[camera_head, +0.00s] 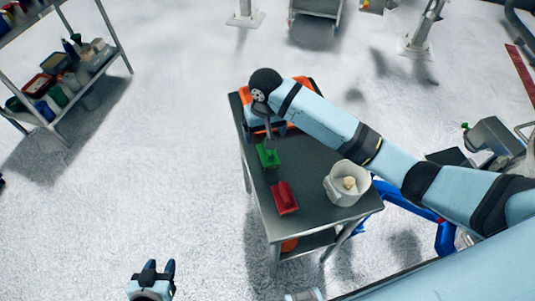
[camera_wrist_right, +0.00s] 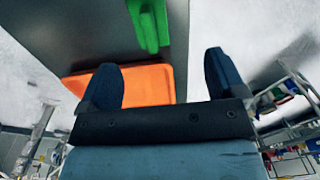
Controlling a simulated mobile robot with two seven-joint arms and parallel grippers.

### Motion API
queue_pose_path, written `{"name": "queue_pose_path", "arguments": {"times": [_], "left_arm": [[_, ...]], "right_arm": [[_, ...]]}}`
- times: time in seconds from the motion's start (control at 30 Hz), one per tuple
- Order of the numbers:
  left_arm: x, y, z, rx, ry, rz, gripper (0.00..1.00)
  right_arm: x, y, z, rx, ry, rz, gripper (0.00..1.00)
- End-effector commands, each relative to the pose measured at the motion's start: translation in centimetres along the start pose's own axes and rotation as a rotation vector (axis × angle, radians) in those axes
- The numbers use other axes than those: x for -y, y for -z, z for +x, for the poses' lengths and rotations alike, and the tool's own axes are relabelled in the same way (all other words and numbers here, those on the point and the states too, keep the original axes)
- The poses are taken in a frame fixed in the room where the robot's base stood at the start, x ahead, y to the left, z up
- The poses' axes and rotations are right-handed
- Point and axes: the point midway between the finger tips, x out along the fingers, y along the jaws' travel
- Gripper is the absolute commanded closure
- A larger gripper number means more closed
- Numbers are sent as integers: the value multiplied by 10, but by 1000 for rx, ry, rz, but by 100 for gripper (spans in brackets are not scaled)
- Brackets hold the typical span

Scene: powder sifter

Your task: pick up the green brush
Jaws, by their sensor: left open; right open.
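The green brush (camera_head: 268,156) lies on the grey cart top (camera_head: 312,160), near its left edge. It also shows in the right wrist view (camera_wrist_right: 149,25), at the top, beyond my fingertips. My right gripper (camera_head: 266,128) is open over the far end of the cart, just behind the green brush. In the right wrist view nothing is held between its fingers (camera_wrist_right: 162,75); the brush is apart from them. My left gripper (camera_head: 152,268) is open and empty, left of the cart, low in the head view.
A red brush (camera_head: 284,199) lies nearer on the cart, and a white container (camera_head: 345,187) stands to its right. An orange item (camera_head: 305,83) is at the cart's far end, partly hidden by my right arm. A loaded shelf (camera_head: 62,75) stands far left.

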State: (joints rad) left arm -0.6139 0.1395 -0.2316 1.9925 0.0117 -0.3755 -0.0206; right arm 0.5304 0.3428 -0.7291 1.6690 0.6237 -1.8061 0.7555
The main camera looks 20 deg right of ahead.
Motion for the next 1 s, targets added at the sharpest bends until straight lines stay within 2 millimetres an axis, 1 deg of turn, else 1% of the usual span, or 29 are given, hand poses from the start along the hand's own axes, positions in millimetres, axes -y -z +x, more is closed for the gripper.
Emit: {"name": "queue_pose_path", "arguments": {"times": [0.03,0.13,0.23,0.37,0.5,0.6,0.87,1.0], "left_arm": [[0,0,0,0,0,0,57],[0,0,0,0,0,0,57],[0,0,0,1,-1,-1,57],[-1,1,-1,1,-1,-1,57],[-1,2,-2,1,-1,-1,57],[-1,2,-2,1,-1,-1,57],[-1,4,-4,1,0,-1,57],[0,8,-6,1,3,-1,57]], "right_arm": [[-3,7,-4,3,-15,13,11],[-6,13,-6,12,-29,30,11],[-7,14,1,16,-33,36,11],[-8,13,24,18,-33,35,11],[-9,13,53,17,-34,34,11],[-9,13,67,15,-32,35,11],[-12,12,86,15,-32,34,11],[-18,12,107,16,-33,34,11]]}}
